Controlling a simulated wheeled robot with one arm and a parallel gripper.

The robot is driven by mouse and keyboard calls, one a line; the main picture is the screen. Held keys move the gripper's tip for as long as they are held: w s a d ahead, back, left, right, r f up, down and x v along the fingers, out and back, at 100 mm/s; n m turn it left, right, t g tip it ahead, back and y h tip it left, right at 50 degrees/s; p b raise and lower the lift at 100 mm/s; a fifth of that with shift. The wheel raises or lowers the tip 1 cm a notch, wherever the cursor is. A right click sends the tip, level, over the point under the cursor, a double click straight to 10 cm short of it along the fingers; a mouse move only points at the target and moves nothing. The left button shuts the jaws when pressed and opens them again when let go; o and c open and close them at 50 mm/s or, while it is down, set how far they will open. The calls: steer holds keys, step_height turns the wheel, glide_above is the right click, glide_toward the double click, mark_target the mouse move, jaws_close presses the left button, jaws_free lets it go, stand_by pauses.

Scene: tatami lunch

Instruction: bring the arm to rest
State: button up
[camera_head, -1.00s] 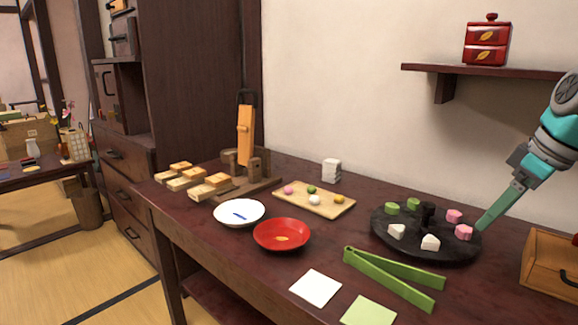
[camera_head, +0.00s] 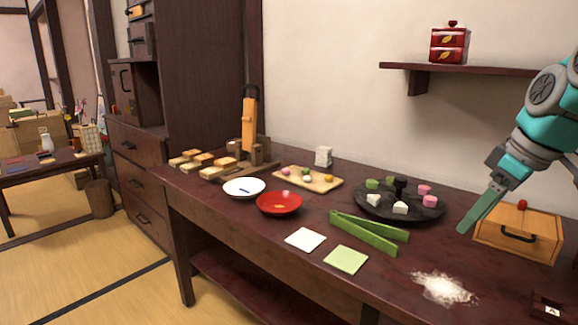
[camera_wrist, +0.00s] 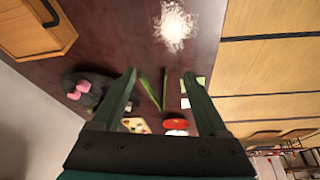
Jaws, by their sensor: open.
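The table top, the tongs and the red plate show beyond the fingers. My arm comes in from the right edge in the head view.
Green tongs (camera_head: 368,234) lie near a dark round tray (camera_head: 365,213) of sweets. A red plate (camera_head: 279,204), a white plate (camera_head: 244,188) and a wooden box (camera_head: 518,230) stand on the table. White powder (camera_head: 442,289) lies at front right. A shelf (camera_head: 460,71) juts out above.

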steer(key=s+a+f+g+h, duration=0.1)
steer(key=s+a+f, duration=0.2)
steer(key=a+f, duration=0.35)
steer(key=s+a+f+g, duration=0.1)
steer(key=s+a+f, duration=0.2)
steer(key=a, duration=0.7)
steer(key=s+a+f+m+g, duration=0.1)
steer(key=s+a+f+m, duration=0.1)
steer(key=s+f, duration=0.6)
steer(key=s+a+f+m+g+h, duration=0.1)
steer(key=s+f+m, duration=0.3)
steer(key=s+f, duration=0.4)
steer(key=shift+a+f+g, duration=0.3)
steer(key=shift+a+g, duration=0.4)
steer(key=shift+a, duration=0.2)
